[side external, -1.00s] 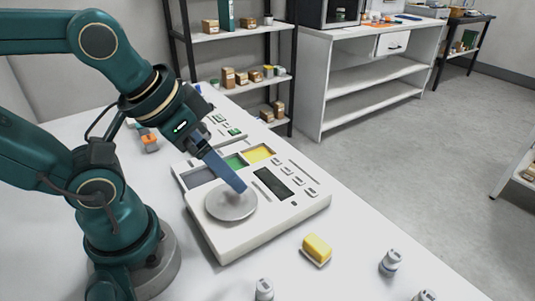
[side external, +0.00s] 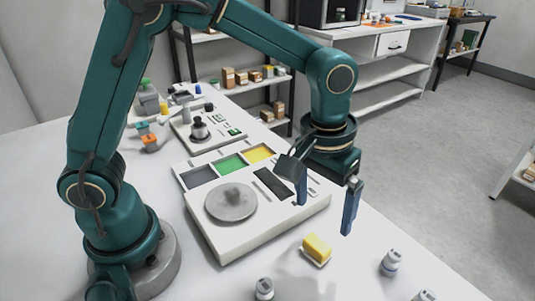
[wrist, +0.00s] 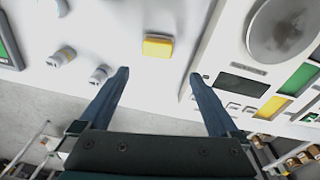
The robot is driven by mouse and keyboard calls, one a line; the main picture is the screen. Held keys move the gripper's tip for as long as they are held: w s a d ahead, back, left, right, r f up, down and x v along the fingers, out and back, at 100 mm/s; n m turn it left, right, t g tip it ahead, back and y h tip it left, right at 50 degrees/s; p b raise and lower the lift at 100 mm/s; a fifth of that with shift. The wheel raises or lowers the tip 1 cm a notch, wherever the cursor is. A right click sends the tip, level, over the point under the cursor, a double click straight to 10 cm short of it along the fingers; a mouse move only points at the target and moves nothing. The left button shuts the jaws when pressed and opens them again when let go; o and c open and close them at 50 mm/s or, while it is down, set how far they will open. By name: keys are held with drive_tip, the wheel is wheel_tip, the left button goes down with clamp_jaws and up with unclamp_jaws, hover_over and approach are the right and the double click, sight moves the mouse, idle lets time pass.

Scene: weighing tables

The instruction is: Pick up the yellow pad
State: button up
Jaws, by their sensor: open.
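The yellow pad (side external: 317,247) lies on the white table in front of the large scale's right corner, with a pale base under it. In the wrist view the yellow pad (wrist: 157,46) sits beyond and between the two fingers. My gripper (side external: 326,216) is above the table beside the scale's right edge, higher than the pad and set back from it. Its blue fingers are apart with nothing between them; the wrist view also shows the open gripper (wrist: 157,82).
The large scale (side external: 226,241) has a round metal plate and colored panels. A smaller scale (side external: 184,130) stands behind it. Small grey-white weights (side external: 391,261) (side external: 264,288) stand around the pad. The table's right edge drops to the floor close by.

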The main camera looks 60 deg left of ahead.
sight(316, 245)
drive_tip(key=f, duration=0.1)
drive_tip(key=s+f, duration=0.1)
drive_tip(key=d+f+g, duration=0.1)
drive_tip(key=shift+s+f+m, duration=0.15)
drive_tip(key=shift+f+m, duration=0.15)
drive_tip(key=shift+d+f, duration=0.1)
drive_tip(key=shift+f, duration=2.15)
drive_tip(key=c, duration=1.4)
drive_tip(key=shift+c, duration=0.2)
drive_tip(key=shift+r, duration=0.15)
drive_tip(key=shift+r, duration=0.65)
wheel_tip(316, 245, up, 3)
drive_tip(key=a+r, duration=0.6)
drive_tip(key=a, duration=0.5)
drive_tip(key=shift+a+r, duration=0.25)
drive_tip(key=shift+a, duration=0.15)
